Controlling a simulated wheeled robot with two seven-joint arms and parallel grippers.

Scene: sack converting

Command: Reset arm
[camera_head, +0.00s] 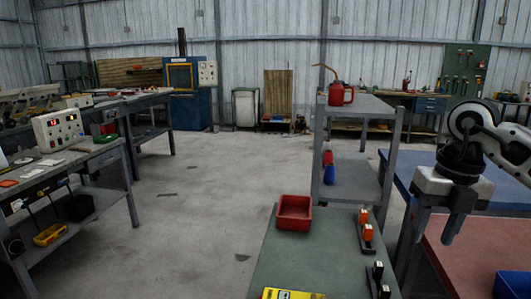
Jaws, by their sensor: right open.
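My right arm comes in from the right edge, and my right gripper (436,226) points downward with its fingers apart. It is empty and hangs over the area between the green-topped table (323,255) and the red-topped bench (478,250). It is apart from the things on the green table. My left arm and left gripper are not in view.
A red bin (294,212), small orange-and-black items (366,230) and a yellow item (290,294) are on the green table. A grey shelf cart (360,108) carries a red oil can (340,94). A blue bin (512,284) sits lower right. Open floor lies left of centre.

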